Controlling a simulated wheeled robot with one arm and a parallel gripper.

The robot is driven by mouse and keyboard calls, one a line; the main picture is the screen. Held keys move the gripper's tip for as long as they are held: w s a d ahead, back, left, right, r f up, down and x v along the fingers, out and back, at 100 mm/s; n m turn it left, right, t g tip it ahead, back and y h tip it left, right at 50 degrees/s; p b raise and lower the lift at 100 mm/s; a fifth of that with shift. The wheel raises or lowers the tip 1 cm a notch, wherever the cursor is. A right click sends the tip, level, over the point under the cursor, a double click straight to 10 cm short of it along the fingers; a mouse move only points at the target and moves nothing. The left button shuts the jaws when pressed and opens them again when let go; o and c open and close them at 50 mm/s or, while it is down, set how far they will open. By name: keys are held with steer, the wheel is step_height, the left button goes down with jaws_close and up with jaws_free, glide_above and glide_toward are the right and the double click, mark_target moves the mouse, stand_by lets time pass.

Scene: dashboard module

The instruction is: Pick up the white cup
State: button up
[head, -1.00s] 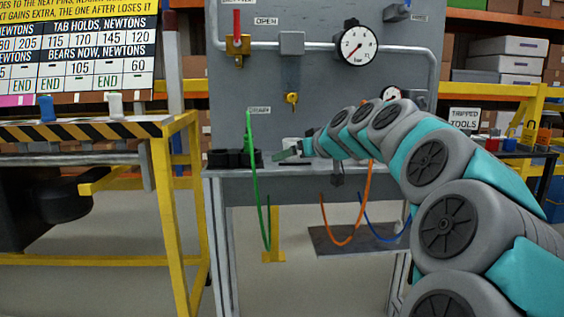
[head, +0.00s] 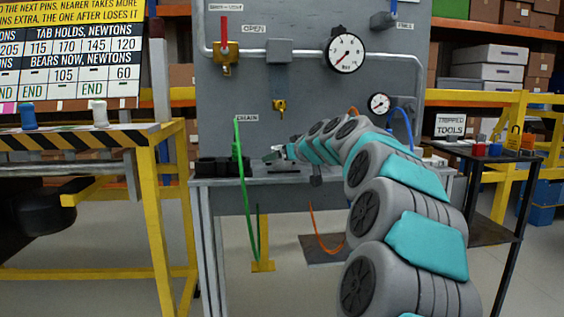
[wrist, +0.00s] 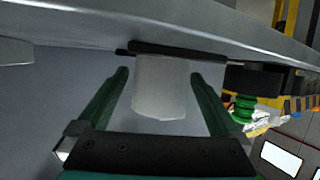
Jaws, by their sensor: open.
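The white cup (wrist: 162,88) shows in the wrist view as a plain pale cylinder. It lies between the two green fingers of my gripper (wrist: 160,76), with a visible gap on each side. The fingers are apart and do not appear to touch it. A dark flat strip (wrist: 175,50) meets the cup's end at the top of that view. In the head view my gripper (head: 272,156) is small, just above the grey bench (head: 225,182). I cannot clearly make out the cup there.
Black round holders (head: 212,167) and a green hose (head: 239,150) are left of my gripper. A grey panel with gauges (head: 344,53) stands behind. A yellow table (head: 140,135) holds a white peg (head: 99,114) and a blue one (head: 28,117). A tool table is at right.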

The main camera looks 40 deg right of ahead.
steer(key=c, duration=1.4)
steer(key=shift+o, duration=0.2)
steer(key=shift+r, duration=0.1)
